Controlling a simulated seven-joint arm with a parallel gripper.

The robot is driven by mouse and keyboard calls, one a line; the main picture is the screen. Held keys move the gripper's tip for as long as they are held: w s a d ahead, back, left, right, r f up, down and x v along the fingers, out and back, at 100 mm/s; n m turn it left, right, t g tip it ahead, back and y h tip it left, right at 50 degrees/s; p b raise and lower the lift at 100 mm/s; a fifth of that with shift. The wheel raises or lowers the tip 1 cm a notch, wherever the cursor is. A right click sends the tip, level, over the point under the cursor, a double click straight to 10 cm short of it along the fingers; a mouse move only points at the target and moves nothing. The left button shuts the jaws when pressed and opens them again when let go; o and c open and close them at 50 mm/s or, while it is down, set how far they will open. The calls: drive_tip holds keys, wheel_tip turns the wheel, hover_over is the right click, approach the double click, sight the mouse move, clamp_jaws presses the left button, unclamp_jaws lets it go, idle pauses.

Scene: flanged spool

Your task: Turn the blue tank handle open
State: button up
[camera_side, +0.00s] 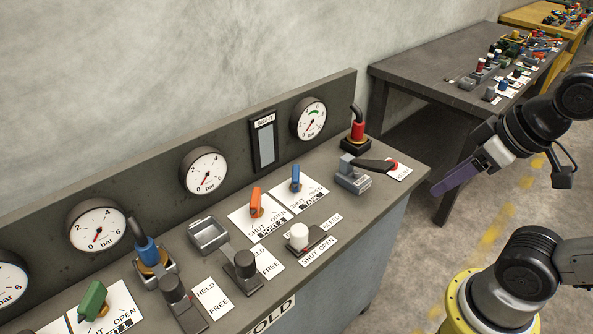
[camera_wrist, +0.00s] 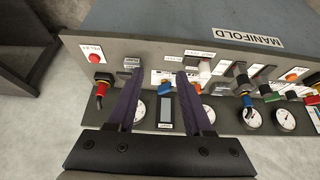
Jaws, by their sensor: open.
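The blue tank handle (camera_side: 296,178) stands on a white plate marked SHUT, OPEN and TANK, on the grey bench top. Its bar points roughly toward the back panel; I cannot tell its exact setting. My gripper (camera_side: 440,188) hangs in the air off the bench's right end, well apart from the handle. In the wrist view my gripper's two purple fingers (camera_wrist: 159,76) are spread with nothing between them.
An orange handle (camera_side: 256,202) stands left of the blue one. A white-knobbed slider (camera_side: 299,236) is in front. A black lever (camera_side: 374,165) and a red-collared hose fitting (camera_side: 358,130) stand to the right. Gauges (camera_side: 309,119) line the back panel. Air above the bench is clear.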

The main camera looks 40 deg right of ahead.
drive_tip(key=w+r+m, duration=0.5)
drive_tip(key=w+r, duration=0.2)
drive_tip(key=r, duration=0.1)
drive_tip(key=m+g, duration=0.4)
drive_tip(key=g, duration=0.2)
hover_over(296, 171)
wheel_tip(296, 171, down, 12)
drive_tip(key=r, duration=0.1)
wheel_tip(296, 171, down, 15)
drive_tip(key=shift+a+r, duration=0.1)
drive_tip(key=shift+r, duration=0.1)
drive_tip(key=shift+c, duration=0.3)
clamp_jaws()
